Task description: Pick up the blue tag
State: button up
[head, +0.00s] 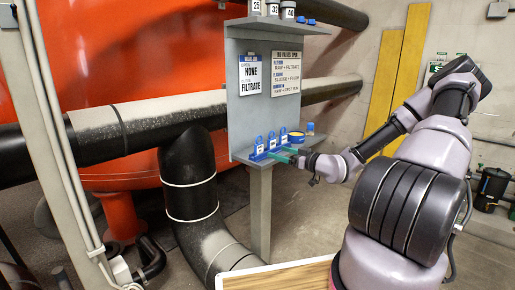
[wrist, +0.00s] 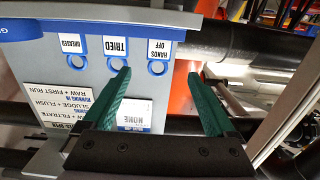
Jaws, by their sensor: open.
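Three blue tags stand in a row on the small shelf of a grey board: left (head: 259,145), middle (head: 272,141) and right (head: 283,135). Each has a white label and a ring. In the wrist view they appear upside down, reading GREASED (wrist: 72,45), TRIED (wrist: 116,47) and HANDS OFF (wrist: 158,50). My gripper (head: 283,153) is at the shelf, open and empty. In the wrist view its green fingertips (wrist: 160,74) lie either side of the HANDS OFF tag's ring in the picture; depth is hard to judge. No contact is visible.
The grey board (head: 239,105) carries printed signs (head: 286,74) and stands on a post. Black pipes (head: 160,113) and a red tank (head: 110,60) are behind.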

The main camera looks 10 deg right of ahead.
aim_at(260, 146)
jog(key=x, duration=0.5)
jog(key=shift+w+a+r, duration=0.1)
jog(key=shift+w+r, duration=0.15)
jog(key=shift+w, duration=0.1)
jog(key=x, duration=0.5)
jog(key=shift+a+f, duration=0.1)
jog(key=shift+f, duration=0.1)
jog(key=c, duration=1.4)
